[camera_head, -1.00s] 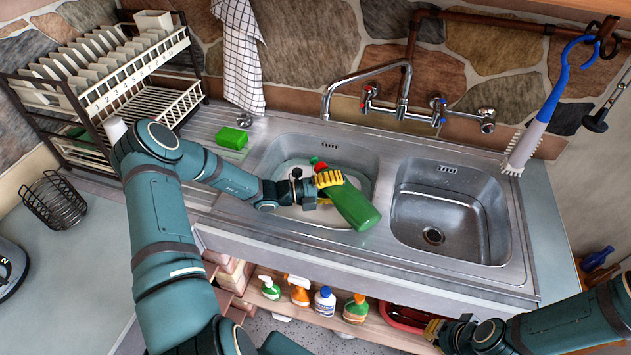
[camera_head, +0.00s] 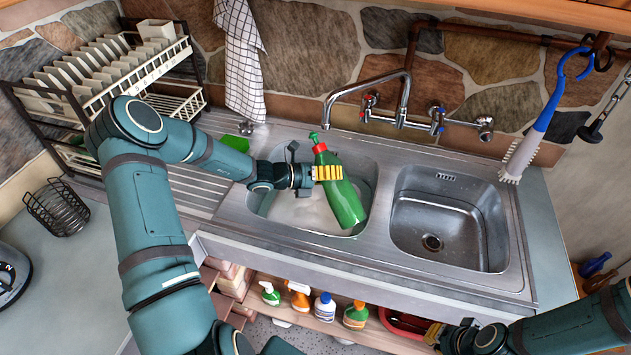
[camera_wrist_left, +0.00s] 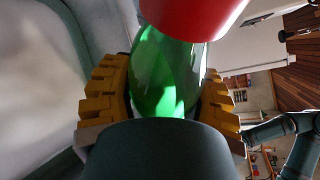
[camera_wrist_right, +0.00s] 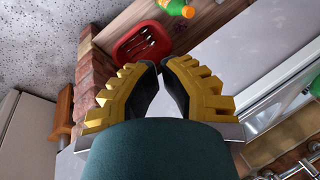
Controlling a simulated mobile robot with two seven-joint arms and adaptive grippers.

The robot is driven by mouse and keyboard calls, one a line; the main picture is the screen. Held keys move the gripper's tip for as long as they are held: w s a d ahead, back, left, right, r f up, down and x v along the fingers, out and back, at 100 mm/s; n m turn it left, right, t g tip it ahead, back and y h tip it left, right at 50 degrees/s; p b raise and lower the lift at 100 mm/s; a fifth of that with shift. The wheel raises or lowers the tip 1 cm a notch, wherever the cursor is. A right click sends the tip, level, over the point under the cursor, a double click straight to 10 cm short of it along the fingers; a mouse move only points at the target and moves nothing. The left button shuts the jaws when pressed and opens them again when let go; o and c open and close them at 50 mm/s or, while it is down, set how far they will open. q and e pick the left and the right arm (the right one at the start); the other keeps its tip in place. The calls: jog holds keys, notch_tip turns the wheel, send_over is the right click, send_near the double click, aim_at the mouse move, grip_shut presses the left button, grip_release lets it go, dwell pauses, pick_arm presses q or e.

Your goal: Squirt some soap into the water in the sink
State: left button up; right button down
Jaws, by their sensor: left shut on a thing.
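The green soap bottle (camera_head: 343,197) with a red cap and green nozzle is in my left gripper (camera_head: 328,173), over the left sink basin. Its cap points up in the head view and its base leans to the lower right. In the left wrist view my left gripper (camera_wrist_left: 160,95) has its yellow fingers on both sides of the green bottle (camera_wrist_left: 168,75). The left basin (camera_head: 262,203) holds pale, whitish water, partly hidden by the arm and bottle. My right gripper (camera_wrist_right: 158,66) is empty, its fingertips nearly together, at the lower right of the head view (camera_head: 436,333).
The right basin (camera_head: 425,220) is empty. The tap (camera_head: 365,88) rises behind the basins. A dish rack (camera_head: 100,80) stands at the left, and a green sponge (camera_head: 233,143) lies behind my left arm. Several bottles stand on the shelf (camera_head: 388,335) below.

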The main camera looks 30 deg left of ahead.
pick_arm(q)
notch_tip(320, 180, down, 9)
jog(key=w+a+m+t+y+b, duration=0.1)
jog(key=m+y+b, duration=0.3)
jog(key=b, duration=1.2)
jog(key=m, duration=0.3)
jog(key=shift+a, duration=0.35)
jog(key=shift+y, duration=0.3)
jog(key=shift+r, duration=0.1)
